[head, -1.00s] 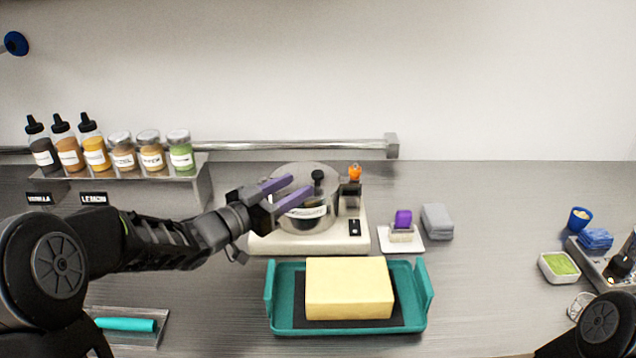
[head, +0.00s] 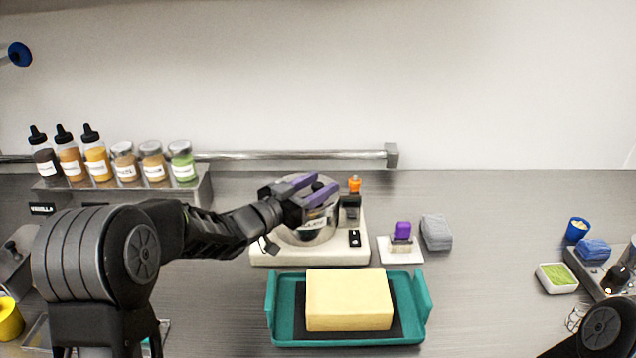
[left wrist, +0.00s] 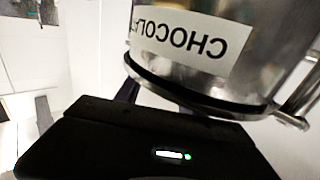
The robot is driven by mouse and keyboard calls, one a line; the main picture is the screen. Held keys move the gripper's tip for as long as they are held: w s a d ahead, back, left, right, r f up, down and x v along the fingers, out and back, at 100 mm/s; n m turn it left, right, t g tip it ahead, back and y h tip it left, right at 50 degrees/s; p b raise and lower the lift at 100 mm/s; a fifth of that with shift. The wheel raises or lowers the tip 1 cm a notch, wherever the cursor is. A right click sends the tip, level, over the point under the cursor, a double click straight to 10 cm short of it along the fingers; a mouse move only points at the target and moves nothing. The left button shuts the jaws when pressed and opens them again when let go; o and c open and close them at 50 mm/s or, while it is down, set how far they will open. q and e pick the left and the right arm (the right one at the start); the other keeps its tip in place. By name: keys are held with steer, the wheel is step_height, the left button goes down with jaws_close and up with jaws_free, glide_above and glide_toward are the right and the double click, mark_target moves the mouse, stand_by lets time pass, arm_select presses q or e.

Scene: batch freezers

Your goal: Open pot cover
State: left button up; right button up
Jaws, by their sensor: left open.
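The pot (head: 305,236) is a round metal vessel on a cream-coloured base (head: 345,254). Its pale cover (head: 296,190) is partly hidden behind my left gripper. In the left wrist view the pot (left wrist: 225,70) shows close up, with a dark band and a white label whose letters read mirrored as CHOCOL. My left gripper (head: 323,190) has its two purple fingers apart, at the dark knob (head: 318,186) on the cover. I cannot tell whether the fingers touch the knob. My right gripper is not in view.
A teal tray (head: 280,333) with a yellow block (head: 349,297) sits in front of the base. A purple-topped tool (head: 402,230) and grey cloth (head: 436,232) are to the right. Bottles and jars (head: 152,160) stand on a rack at the left.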

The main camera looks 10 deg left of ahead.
arm_select(q)
jaws_close()
stand_by(0.6)
stand_by(0.9)
